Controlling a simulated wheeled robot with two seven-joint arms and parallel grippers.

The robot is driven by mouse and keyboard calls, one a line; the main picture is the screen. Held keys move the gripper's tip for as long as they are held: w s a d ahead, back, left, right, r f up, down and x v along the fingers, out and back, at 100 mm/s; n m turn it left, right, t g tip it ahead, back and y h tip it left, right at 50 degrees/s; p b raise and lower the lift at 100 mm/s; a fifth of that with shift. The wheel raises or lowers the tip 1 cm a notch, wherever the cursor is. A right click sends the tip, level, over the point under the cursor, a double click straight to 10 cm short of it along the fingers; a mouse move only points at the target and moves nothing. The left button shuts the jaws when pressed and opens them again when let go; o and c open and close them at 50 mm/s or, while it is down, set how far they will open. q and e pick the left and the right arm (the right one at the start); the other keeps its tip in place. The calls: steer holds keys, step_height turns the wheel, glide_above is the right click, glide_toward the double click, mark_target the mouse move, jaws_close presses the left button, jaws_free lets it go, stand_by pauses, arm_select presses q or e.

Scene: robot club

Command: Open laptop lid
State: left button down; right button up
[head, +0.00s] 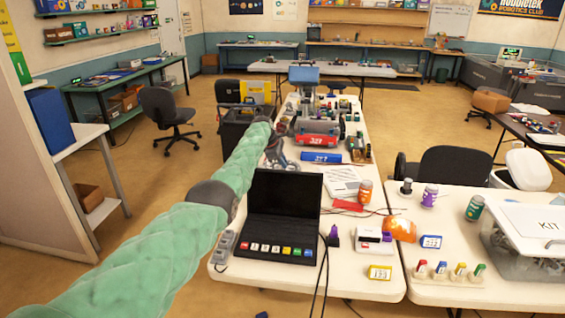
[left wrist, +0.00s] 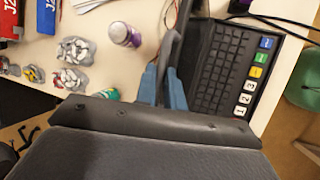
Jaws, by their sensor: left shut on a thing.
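The black laptop (head: 283,228) stands on the near white table, its dark lid (head: 285,191) raised and standing up behind the keyboard. In the left wrist view the laptop's keyboard (left wrist: 229,66) and a row of coloured, numbered keys show on the right. In the left wrist view the gripper's blue-grey fingers (left wrist: 162,88) are closed on the lid, which shows nearly edge-on. My right gripper is in neither view.
An orange-lidded jar (head: 365,192), a red card, a white box (head: 374,240) and cables lie right of the laptop.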

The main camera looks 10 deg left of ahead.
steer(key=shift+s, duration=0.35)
arm_select(q)
steer(key=c, duration=1.5)
jaws_free()
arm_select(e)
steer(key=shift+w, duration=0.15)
